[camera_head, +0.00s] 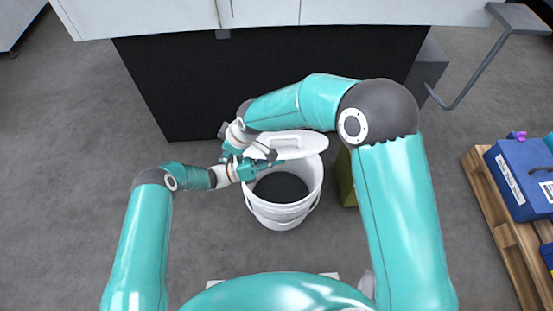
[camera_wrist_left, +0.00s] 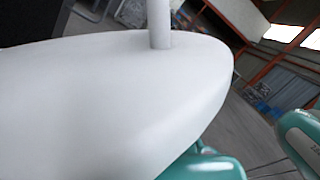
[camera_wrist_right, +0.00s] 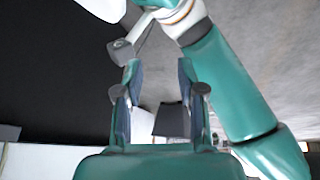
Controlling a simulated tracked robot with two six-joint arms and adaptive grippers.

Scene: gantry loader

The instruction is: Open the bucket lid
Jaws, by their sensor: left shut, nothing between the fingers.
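The white bucket (camera_head: 284,215) stands on the floor, its dark inside showing through the front of its opening. Its white lid (camera_head: 305,143) is over the back of the rim, off the front. Whether it still touches the rim is unclear. The lid (camera_wrist_left: 110,95) fills much of the left wrist view, with its handle (camera_wrist_left: 160,25) sticking up. My left gripper (camera_head: 270,164) is shut and empty, over the opening by the lid's front edge; contact is unclear. My right gripper (camera_wrist_right: 157,80) is open in its wrist view, close to the left arm; nothing is clearly held.
A black-fronted machine (camera_head: 270,85) with a white top stands behind the bucket. A green box (camera_head: 345,180) is close to the bucket's right. A blue case (camera_head: 520,180) rests on a wooden pallet (camera_head: 490,205) at the far right. The floor at left is clear.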

